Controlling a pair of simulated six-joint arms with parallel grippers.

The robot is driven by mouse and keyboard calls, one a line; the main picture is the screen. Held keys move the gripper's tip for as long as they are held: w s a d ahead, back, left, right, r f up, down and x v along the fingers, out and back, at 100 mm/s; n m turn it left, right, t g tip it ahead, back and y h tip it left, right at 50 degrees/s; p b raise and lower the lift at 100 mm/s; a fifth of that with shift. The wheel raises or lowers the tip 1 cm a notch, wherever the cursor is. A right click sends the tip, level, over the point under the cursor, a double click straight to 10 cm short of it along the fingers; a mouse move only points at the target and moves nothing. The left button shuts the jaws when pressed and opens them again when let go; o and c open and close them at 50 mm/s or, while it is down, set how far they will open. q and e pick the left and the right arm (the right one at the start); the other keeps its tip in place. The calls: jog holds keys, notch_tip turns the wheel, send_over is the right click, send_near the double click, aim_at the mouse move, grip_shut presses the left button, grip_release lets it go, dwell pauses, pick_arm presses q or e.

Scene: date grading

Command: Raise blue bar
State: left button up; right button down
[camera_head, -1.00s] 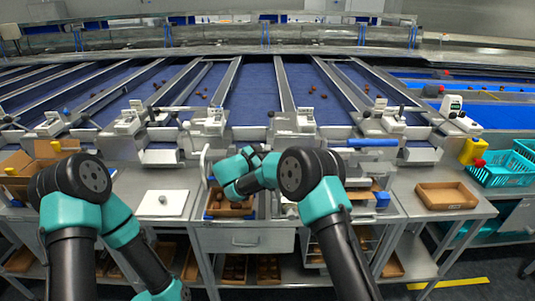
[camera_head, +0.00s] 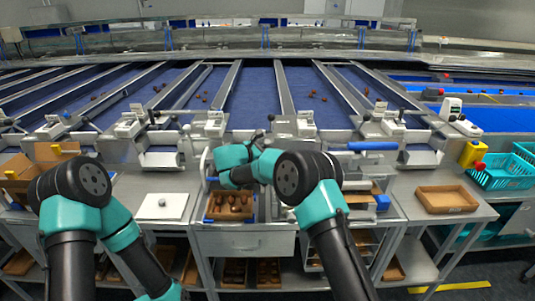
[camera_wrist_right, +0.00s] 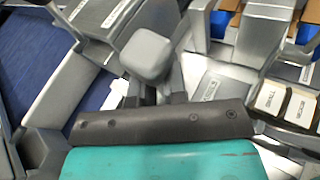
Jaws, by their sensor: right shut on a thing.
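A blue bar (camera_head: 372,146) lies level across the station right of centre in the head view, apart from my right gripper. My right gripper (camera_head: 258,138) is at the station left of it, at the front end of a lane, its fingers largely hidden by my wrist. In the right wrist view the gripper (camera_wrist_right: 155,92) is shut on a grey handle (camera_wrist_right: 150,55) with a rounded block end. I cannot tell what that handle joins to. My left arm runs out of the bottom of the head view, and its gripper is not in view.
A brown tray of dates (camera_head: 230,205) sits below my right wrist. A white board (camera_head: 161,206) lies to its left. An empty brown tray (camera_head: 447,198), a yellow container (camera_head: 472,152) and teal baskets (camera_head: 500,170) stand at the right. Sloping lanes lie behind.

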jog(key=c, duration=1.2)
grip_release()
jog(key=shift+o, duration=0.2)
jog(key=v, duration=1.7)
jog(key=shift+a, duration=0.2)
jog(key=shift+s+r, duration=0.1)
jog(key=shift+r, duration=0.05)
jog(key=shift+c, duration=0.2)
